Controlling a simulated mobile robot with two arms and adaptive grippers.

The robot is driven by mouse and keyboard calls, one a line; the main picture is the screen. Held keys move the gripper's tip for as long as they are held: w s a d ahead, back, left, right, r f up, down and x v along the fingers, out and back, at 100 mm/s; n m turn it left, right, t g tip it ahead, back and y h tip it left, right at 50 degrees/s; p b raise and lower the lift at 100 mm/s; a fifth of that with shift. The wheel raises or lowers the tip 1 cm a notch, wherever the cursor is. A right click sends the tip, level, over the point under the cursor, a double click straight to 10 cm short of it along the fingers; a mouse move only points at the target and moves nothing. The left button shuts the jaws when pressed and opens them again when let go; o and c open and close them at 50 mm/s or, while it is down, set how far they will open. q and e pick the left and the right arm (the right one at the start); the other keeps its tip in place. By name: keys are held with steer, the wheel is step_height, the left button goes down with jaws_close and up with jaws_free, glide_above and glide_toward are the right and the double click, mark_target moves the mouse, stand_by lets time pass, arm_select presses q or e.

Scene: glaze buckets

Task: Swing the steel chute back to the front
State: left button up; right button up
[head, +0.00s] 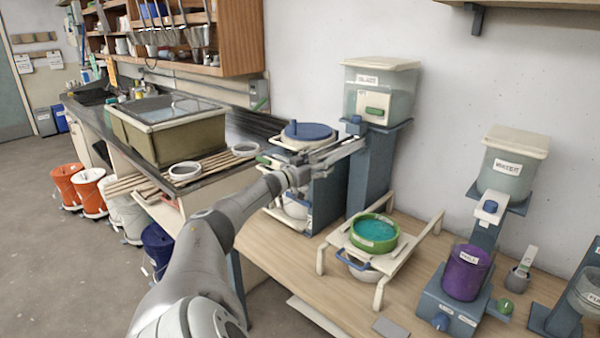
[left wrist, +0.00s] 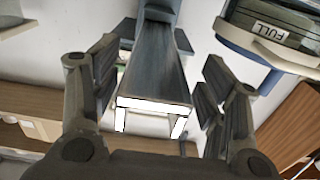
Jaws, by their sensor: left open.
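My left gripper (head: 320,160) reaches in from the left, beside the clear-tank dispenser (head: 378,95) and its blue-grey post (head: 370,175). A light grey bar (head: 348,147) below the dispenser's blue knob looks like the steel chute; it points left toward my fingers. I cannot separate it cleanly from the fingers. In the left wrist view my gripper (left wrist: 158,85) is open, with a dark tapered metal piece (left wrist: 155,60) between the fingers' directions. I cannot tell whether this is chute or post, and no contact is clear. My right gripper is not in view.
A blue-lidded bucket (head: 306,131) stands close left of the post. A green bowl of teal glaze (head: 374,232) sits on a cream rack (head: 336,238). Another dispenser (head: 508,165) and a purple container (head: 466,272) stand right. Bare table (head: 270,240) shows in front.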

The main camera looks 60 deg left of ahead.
arm_select(q)
steer(key=shift+s+d, duration=0.45)
steer(key=shift+s, duration=0.05)
steer(key=shift+v, duration=0.8)
steer(key=v, duration=0.7)
stand_by(0.7)
